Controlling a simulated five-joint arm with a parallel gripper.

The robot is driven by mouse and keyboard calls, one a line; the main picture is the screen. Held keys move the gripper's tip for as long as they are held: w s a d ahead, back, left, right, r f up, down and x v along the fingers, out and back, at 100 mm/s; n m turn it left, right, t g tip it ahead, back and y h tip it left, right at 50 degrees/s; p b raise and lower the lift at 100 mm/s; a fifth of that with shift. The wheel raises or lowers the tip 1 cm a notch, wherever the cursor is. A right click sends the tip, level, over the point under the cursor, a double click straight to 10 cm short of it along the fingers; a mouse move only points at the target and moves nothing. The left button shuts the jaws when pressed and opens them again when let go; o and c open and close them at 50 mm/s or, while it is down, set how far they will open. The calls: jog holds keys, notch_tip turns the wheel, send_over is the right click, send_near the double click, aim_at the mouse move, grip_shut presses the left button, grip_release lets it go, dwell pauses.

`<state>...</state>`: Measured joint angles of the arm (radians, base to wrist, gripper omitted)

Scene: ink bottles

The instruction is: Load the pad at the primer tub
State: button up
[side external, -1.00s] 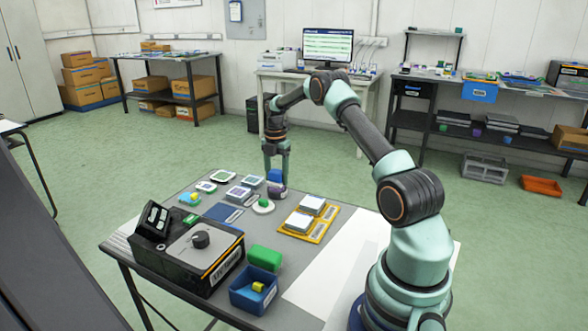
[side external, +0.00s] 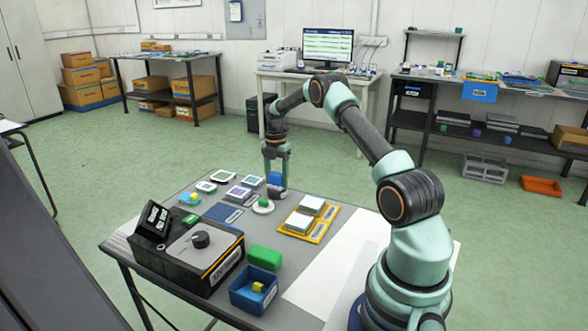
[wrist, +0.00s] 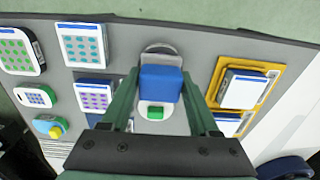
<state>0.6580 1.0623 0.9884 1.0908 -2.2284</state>
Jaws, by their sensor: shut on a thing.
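My gripper (side external: 276,168) points down at the far edge of the table and is shut on a blue block (side external: 275,179). The blue block (wrist: 161,84) sits between my fingers in the wrist view. A small grey tub (side external: 278,193), likely the primer tub, is directly below the block. A green block (wrist: 155,113) sits on a round white dish (side external: 263,207) close by.
Several patterned cards (side external: 239,194) lie left of the tub. A yellow tray (side external: 300,233) with white blocks is to the right. A black device (side external: 187,257), a loose green block (side external: 265,258) and a blue bin (side external: 254,291) stand nearer. White sheets cover the right side.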

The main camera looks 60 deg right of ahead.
aim_at(277, 174)
dwell(0.5)
jog(key=shift+r, duration=3.5)
